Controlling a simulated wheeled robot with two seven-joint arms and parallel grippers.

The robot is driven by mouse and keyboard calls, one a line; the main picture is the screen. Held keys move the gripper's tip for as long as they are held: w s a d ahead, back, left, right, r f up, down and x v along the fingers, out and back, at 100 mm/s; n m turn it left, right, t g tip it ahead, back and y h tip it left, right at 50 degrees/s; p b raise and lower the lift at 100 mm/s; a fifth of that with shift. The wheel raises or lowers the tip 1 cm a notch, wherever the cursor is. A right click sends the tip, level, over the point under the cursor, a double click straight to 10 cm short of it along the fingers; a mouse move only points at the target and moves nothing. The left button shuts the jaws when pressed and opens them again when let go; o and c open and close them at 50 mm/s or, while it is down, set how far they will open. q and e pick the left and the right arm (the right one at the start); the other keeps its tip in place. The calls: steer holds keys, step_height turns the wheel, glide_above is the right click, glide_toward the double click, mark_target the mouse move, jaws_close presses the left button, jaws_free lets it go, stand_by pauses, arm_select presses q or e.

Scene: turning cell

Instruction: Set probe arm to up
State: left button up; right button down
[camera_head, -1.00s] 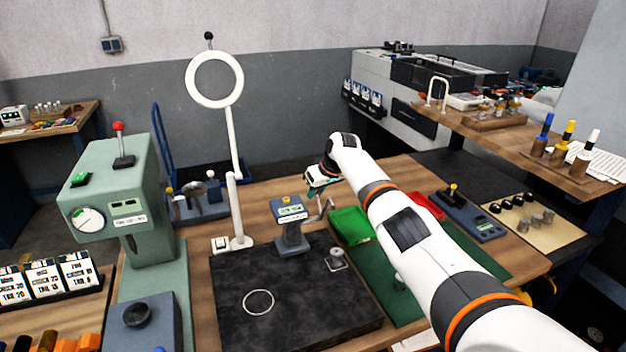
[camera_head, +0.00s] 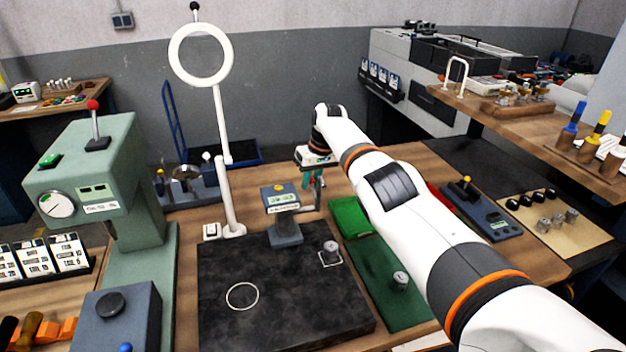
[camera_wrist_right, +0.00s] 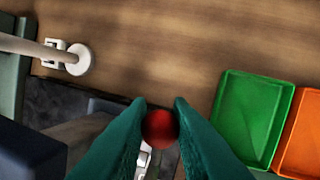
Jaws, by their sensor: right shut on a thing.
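The gauge stand (camera_head: 284,228), a blue-grey post with a small display head, stands at the back of the black surface plate (camera_head: 225,320). Silver metal shows just below the knob; the rest is hidden by the fingers. My left gripper is not in view.
A green tray (camera_head: 350,216) lies right of the gauge stand, with an orange tray (camera_wrist_right: 302,140) beside it. A white ring lamp (camera_head: 222,130) stands left of the stand. A small metal part (camera_head: 330,252) sits on the plate. My right arm spans the right side.

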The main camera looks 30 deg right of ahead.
steer(key=shift+s+f, duration=0.1)
steer(key=shift+f, duration=0.1)
steer(key=c, duration=1.6)
jaws_free()
steer(key=shift+o, duration=1.3)
steer(key=shift+r, duration=0.1)
steer(key=shift+r, duration=0.55)
steer(key=shift+p+v, duration=0.5)
steer(key=shift+v, duration=0.6)
steer(key=b+v, duration=0.2)
steer(key=v, duration=0.6)
steer(key=shift+d+r, duration=0.15)
steer(key=shift+r, duration=0.1)
